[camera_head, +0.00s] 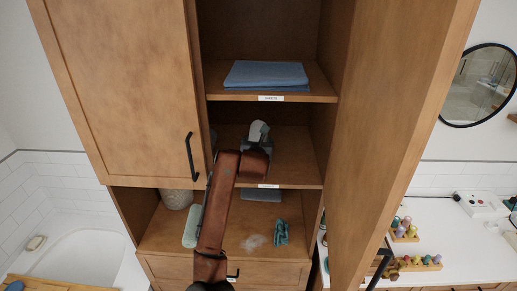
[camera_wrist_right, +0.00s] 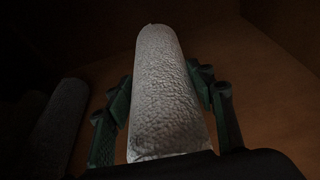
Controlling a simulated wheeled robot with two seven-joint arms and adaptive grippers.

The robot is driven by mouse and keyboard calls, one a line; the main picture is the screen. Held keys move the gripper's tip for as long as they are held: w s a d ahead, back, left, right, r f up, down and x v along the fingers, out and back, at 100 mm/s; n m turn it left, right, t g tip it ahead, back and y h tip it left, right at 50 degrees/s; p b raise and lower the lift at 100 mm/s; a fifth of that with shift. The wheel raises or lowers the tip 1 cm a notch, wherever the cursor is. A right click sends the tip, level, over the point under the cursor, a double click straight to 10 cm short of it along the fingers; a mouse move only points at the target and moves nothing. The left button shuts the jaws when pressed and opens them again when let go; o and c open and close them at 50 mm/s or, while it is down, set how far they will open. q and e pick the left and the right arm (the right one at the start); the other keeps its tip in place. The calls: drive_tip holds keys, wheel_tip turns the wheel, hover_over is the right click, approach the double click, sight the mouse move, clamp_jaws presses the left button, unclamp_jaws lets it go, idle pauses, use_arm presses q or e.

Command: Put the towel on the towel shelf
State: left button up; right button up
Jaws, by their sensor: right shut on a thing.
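A light grey, rough rolled towel (camera_head: 259,131) shows on the middle shelf level of the open wooden cabinet. My right gripper (camera_head: 257,146) reaches into that compartment and is shut on this towel roll. In the right wrist view, the roll (camera_wrist_right: 168,95) stands between the green fingers of the gripper (camera_wrist_right: 161,88), its far end pointing away. The middle shelf (camera_head: 302,177) has a small label on its front edge, too small to read. Whether the roll touches the shelf is hard to tell. My left gripper is not in view.
A folded blue cloth (camera_head: 266,75) lies on the upper shelf. A second, darker roll (camera_wrist_right: 58,128) stands left of the held one in the right wrist view. An open cabinet door (camera_head: 405,110) borders the right side. A teal item (camera_head: 281,232) sits on the lower shelf.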

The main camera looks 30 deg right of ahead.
drive_tip(key=shift+w+d+f, duration=0.1)
drive_tip(key=shift+d+f, duration=0.2)
wheel_tip(320, 180, down, 3)
drive_tip(key=shift+w+r, duration=0.15)
drive_tip(key=shift+f, duration=0.2)
drive_tip(key=shift+f, duration=0.2)
drive_tip(key=o, duration=1.4)
drive_tip(key=shift+o, duration=0.2)
drive_tip(key=shift+r, duration=0.1)
